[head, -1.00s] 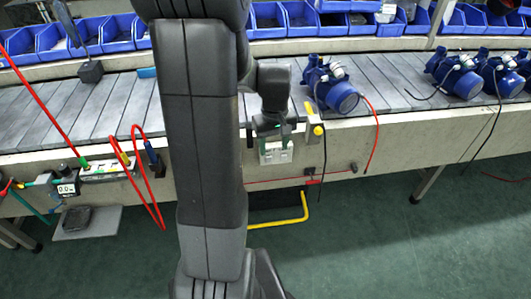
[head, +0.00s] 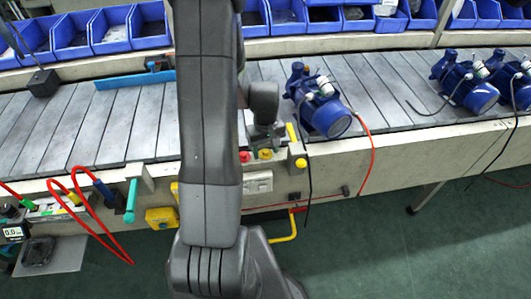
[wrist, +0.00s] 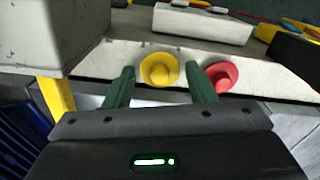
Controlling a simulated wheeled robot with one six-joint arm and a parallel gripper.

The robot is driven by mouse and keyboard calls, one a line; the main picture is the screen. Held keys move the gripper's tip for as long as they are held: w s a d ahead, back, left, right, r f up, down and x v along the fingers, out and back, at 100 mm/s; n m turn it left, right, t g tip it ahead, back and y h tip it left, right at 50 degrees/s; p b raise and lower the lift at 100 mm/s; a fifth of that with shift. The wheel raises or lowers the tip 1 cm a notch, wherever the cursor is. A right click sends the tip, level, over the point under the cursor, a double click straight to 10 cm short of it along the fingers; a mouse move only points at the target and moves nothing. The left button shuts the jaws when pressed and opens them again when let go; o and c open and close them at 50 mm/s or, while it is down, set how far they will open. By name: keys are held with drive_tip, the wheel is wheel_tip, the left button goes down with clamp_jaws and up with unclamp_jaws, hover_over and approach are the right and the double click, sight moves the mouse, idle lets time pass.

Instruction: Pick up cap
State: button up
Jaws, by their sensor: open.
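A round yellow cap-like piece (wrist: 159,70) lies on a pale ledge in the wrist view, between the two green fingers of my gripper (wrist: 160,78). A similar red piece (wrist: 221,75) lies just right of the right finger. I cannot tell which one the task calls the cap. In the head view, the yellow piece (head: 265,154) and the red piece (head: 245,157) show at the conveyor's front edge, below my gripper (head: 264,148). My gripper is open. I see no clear contact between its fingers and the yellow piece. My arm hides part of the ledge.
A blue pump (head: 322,108) stands on the conveyor (head: 120,125) just right of my gripper, with more pumps further right. A grey block (wrist: 60,35) with a yellow post stands close at left in the wrist view. A white socket box (head: 258,182) is on the front face.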

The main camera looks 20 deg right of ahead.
drive_tip(key=shift+f, duration=0.1)
drive_tip(key=c, duration=0.7)
